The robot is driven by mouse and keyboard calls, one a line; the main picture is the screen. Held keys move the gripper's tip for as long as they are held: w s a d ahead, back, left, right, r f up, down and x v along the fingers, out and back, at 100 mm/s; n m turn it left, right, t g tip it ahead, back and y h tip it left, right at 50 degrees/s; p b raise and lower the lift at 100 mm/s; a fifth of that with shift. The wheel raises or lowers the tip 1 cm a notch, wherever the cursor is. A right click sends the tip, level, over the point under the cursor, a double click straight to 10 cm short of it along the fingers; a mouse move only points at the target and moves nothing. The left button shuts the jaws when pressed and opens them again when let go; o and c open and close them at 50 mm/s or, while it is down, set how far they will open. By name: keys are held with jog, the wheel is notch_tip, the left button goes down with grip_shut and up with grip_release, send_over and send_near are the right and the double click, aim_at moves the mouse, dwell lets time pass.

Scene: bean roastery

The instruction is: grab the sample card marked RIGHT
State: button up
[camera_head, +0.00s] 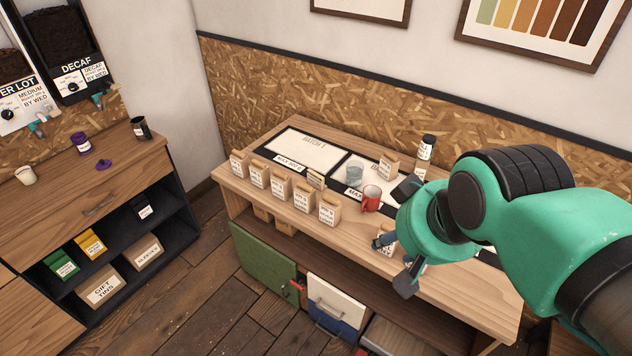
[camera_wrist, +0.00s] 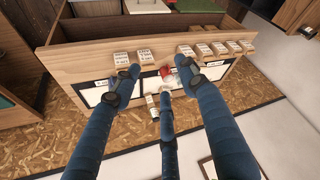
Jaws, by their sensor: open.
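No lettering that I can read as RIGHT shows in either view, so I cannot tell which piece is the sample card. A small upright tan piece (camera_head: 389,166) stands on the right tray near the back of the bench; whether it is a card or a bag is unclear. Another small tan piece (camera_head: 316,180) stands near the left tray's front corner. My gripper (camera_head: 396,240) is open over the bench's right part and partly hides a labelled tan piece (camera_head: 387,250). In the wrist view my gripper (camera_wrist: 157,74) has its blue fingers spread, with nothing held.
Several labelled kraft bags (camera_head: 279,187) line the bench's front left edge. A red mug (camera_head: 371,198), a clear glass (camera_head: 354,173) and a dark-capped bottle (camera_head: 425,154) stand close to my gripper. Two white-topped trays, the left one (camera_head: 301,147) mostly bare, lie along the wall.

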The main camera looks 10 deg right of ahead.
jog(key=w+a+n+g, duration=0.15)
jog(key=w+n, duration=0.25)
jog(key=w, duration=2.9)
jog(key=w+f+n+g+y+p, duration=0.1)
jog(key=w+f+n+g, duration=0.1)
jog(key=w+f, duration=2.4)
jog(key=shift+w+a+f+n+g, duration=0.2)
jog(key=shift+w+n+g, duration=0.15)
jog(key=shift+w+n, duration=0.55)
jog(key=shift+w, duration=0.1)
send_over(317, 179)
jog(key=w, duration=0.1)
jog(key=shift+w+d+f, duration=0.1)
jog(key=shift+d+f, duration=0.05)
jog(key=shift+f, duration=1.25)
jog(key=shift+w+d+f, duration=0.1)
jog(key=shift+f, duration=1.25)
jog(key=shift+d+f, duration=0.15)
jog(key=shift+f, duration=1.25)
